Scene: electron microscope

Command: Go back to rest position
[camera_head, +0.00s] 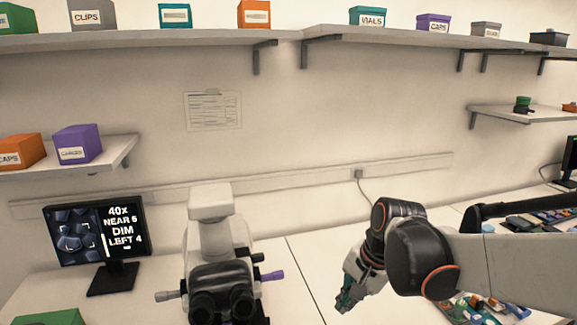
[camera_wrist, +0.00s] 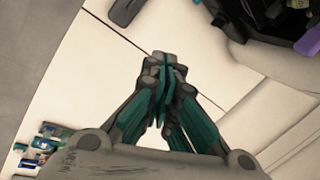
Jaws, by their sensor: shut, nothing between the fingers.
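My gripper (camera_head: 347,294) hangs over the white bench in the head view, to the right of the microscope. Its teal fingers point down and left. In the wrist view the two fingertips (camera_wrist: 163,62) meet, and nothing shows between them. My arm reaches in from the right edge of the head view. The microscope (camera_head: 211,235) is white with black eyepieces, and it stands apart from the gripper. A purple knob shows on its right side.
A monitor (camera_head: 98,232) stands left of the microscope and reads "40x NEAR 6 DIM LEFT 4". Trays with small coloured items (camera_head: 478,308) lie on the bench at the right, partly behind my arm. Wall shelves (camera_head: 150,37) hold labelled boxes. Bare bench lies between microscope and gripper.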

